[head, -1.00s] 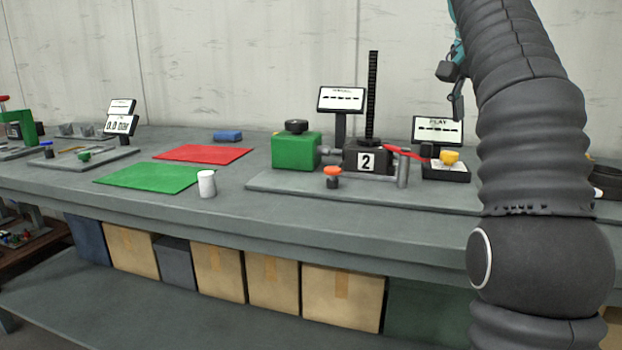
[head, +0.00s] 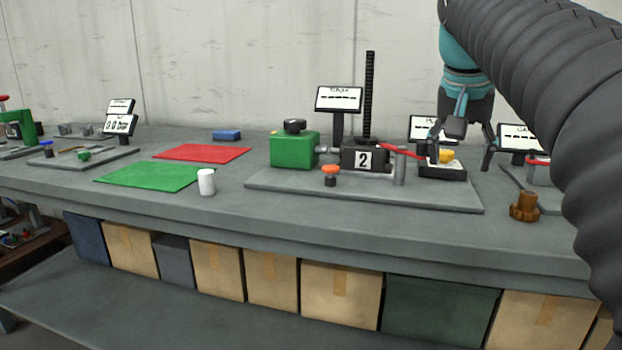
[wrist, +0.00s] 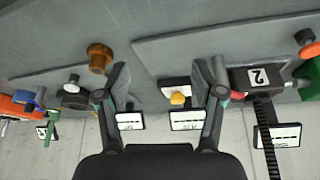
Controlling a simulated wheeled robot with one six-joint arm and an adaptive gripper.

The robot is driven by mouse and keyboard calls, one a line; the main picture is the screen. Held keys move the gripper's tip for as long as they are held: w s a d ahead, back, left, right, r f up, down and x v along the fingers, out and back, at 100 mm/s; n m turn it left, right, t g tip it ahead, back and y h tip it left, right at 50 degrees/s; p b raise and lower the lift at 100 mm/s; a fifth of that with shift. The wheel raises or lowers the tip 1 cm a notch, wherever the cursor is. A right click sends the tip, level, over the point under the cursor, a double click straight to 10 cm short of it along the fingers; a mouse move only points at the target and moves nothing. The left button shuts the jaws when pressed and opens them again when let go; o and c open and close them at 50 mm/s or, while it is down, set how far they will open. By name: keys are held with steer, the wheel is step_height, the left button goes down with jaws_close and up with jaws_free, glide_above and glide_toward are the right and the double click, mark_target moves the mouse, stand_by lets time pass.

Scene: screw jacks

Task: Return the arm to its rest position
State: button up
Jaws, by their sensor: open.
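My gripper (head: 463,145) is open and empty in the head view, in front of the small sign (head: 424,128) at the right of the grey baseplate (head: 310,190). In the picture it overlaps the black box with a yellow knob (head: 446,157); I cannot tell how far apart they are. In the wrist view my gripper's two fingers (wrist: 168,88) are spread wide, with the yellow knob (wrist: 178,98) seen between them. My arm comes in from the upper right of the head view.
The black jack marked 2 (head: 365,158), its tall rack (head: 369,95) and a green block (head: 295,150) stand on the baseplate. A brown knob (head: 524,206) is to the right.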

steer(key=s+a+f+n, duration=0.1)
steer(key=s+f, duration=0.2)
steer(key=f, duration=0.1)
steer(key=s+a+f+n, duration=0.1)
steer(key=s+a+f, duration=0.1)
steer(key=s+f, duration=0.1)
steer(key=s+a+f+n+y, duration=0.1)
steer(key=s+f, duration=0.2)
steer(key=f, duration=0.2)
steer(key=shift+a+t, duration=0.25)
steer(key=shift+t, duration=0.05)
steer(key=s+a+f+n, duration=0.1)
steer(key=s+f, duration=0.4)
steer(key=f, duration=0.3)
steer(key=s+a+f+n+y, duration=0.1)
steer(key=s+a+f, duration=0.1)
steer(key=s+f, duration=0.3)
step_height(320, 180, down, 4)
steer(key=shift+s+a+f+n+t, duration=0.1)
steer(key=shift+s+a+n+t, duration=0.05)
steer(key=shift+n+t, duration=0.25)
